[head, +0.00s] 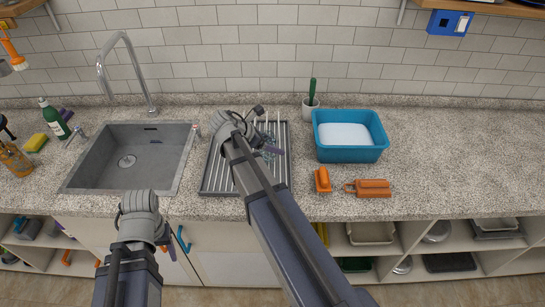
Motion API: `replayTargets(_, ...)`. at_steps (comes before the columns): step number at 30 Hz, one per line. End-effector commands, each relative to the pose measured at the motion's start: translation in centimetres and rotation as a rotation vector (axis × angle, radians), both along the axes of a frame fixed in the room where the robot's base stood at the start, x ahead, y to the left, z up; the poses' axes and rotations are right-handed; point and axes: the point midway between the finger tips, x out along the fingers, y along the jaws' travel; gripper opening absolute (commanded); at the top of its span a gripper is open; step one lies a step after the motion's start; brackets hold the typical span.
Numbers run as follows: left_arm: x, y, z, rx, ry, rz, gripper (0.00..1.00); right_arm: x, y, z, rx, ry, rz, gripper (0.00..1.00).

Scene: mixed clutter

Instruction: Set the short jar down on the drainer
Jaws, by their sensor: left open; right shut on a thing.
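The drainer (220,174) is a grey ribbed rack on the counter, right of the sink. My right gripper (272,148) is over the drainer's right part, shut on a small, glassy, greenish thing (267,156) that I take to be the short jar. My wrist and gripper hide most of it, and I cannot tell whether it touches the drainer. My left gripper (168,248) is open and empty in front of the counter's front edge, below the sink.
A blue basin (349,154) stands right of the drainer, with a white pot (310,107) holding a green-handled brush behind. The sink (120,165) and tall faucet (127,70) are left. The far right counter is clear.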

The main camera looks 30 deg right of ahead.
Motion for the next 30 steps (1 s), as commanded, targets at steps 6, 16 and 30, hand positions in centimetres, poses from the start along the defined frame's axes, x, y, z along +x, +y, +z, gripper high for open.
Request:
replayTargets(6, 0.0, 0.0, -1.8, 0.000, 0.000, 0.000, 0.57, 0.0, 0.0, -1.8, 0.000, 0.000, 0.000, 0.00)
replayTargets(16, 0.0, 0.0, -3.6, 0.000, 0.000, 0.000, 0.57, 0.0, 0.0, -3.6, 0.000, 0.000, 0.000, 0.00)
replayTargets(30, 0.0, 0.0, -3.9, 0.000, 0.000, 0.000, 0.57, 0.0, 0.0, -3.9, 0.000, 0.000, 0.000, 0.96)
